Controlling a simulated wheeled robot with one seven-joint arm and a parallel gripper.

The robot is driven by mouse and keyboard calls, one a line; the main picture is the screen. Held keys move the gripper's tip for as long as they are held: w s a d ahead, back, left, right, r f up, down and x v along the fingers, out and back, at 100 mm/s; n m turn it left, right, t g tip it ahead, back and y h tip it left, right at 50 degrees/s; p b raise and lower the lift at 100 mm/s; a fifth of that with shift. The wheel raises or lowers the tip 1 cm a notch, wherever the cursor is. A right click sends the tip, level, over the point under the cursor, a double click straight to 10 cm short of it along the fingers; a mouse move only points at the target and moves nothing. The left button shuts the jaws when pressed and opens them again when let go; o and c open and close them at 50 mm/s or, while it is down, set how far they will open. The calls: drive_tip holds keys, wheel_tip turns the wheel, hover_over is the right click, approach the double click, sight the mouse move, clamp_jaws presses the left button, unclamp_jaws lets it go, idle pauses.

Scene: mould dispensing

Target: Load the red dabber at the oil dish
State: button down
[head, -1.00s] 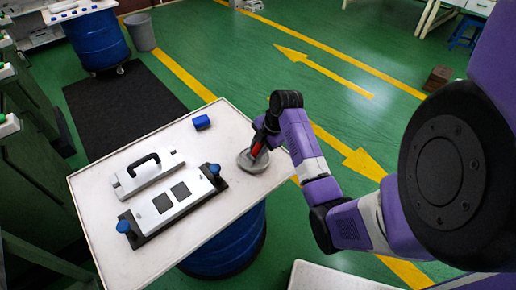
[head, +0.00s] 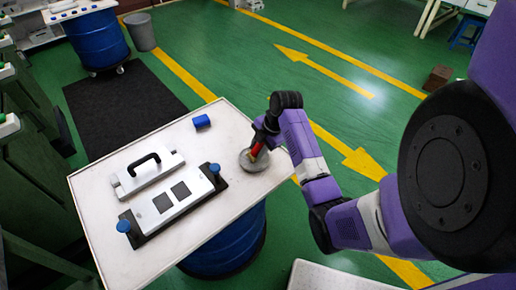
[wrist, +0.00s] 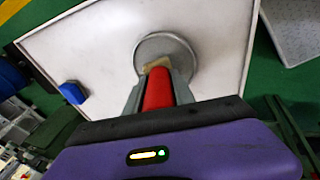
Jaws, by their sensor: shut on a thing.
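The red dabber (head: 257,149) is in my gripper (head: 256,148), which is shut on its red handle. In the wrist view the red handle (wrist: 159,90) lies between the two fingers of my gripper (wrist: 158,82), with a pale tan tip (wrist: 153,65) at its far end. The grey round oil dish (head: 248,162) stands near the right edge of the white table. The dabber's tip is over or in the dish (wrist: 178,47); I cannot tell whether it touches the bottom.
The white table (head: 135,262) also holds a blue block (head: 201,121), a white lid with a black handle (head: 165,172), and a mould with two dark square panels and blue knobs (head: 170,205). A blue drum (head: 228,250) is under the table.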

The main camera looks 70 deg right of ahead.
idle(0.4)
wheel_tip(320, 180, up, 7)
drive_tip(key=p, duration=0.6)
drive_tip(key=shift+s, duration=0.1)
idle(0.9)
